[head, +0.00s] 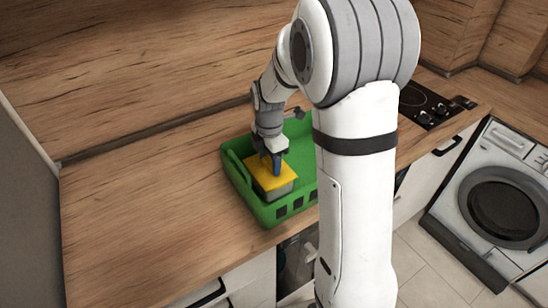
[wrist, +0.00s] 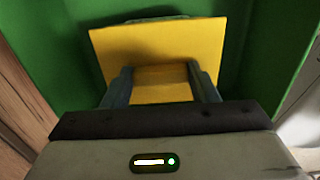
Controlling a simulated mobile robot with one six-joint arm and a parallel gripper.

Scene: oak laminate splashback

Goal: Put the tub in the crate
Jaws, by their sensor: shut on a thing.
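The tub is a grey container with a flat yellow lid (head: 262,179); its grey side (head: 283,190) shows below the lid in the head view. It is inside the green crate (head: 266,213), near the left part. My gripper (head: 276,165) comes down from above and is shut on the tub at the lid. In the wrist view my gripper (wrist: 162,80) has a finger on each side of a yellow part, and the yellow lid (wrist: 155,45) spreads beyond them. Green crate walls (wrist: 55,50) surround it. Whether the tub touches the crate floor cannot be seen.
The crate stands on a wooden counter (head: 140,210) near its front edge. Bare counter lies to the left. A dark hob (head: 420,100) is at the right behind my arm, and a washing machine (head: 500,200) stands further right. My arm hides the crate's right part.

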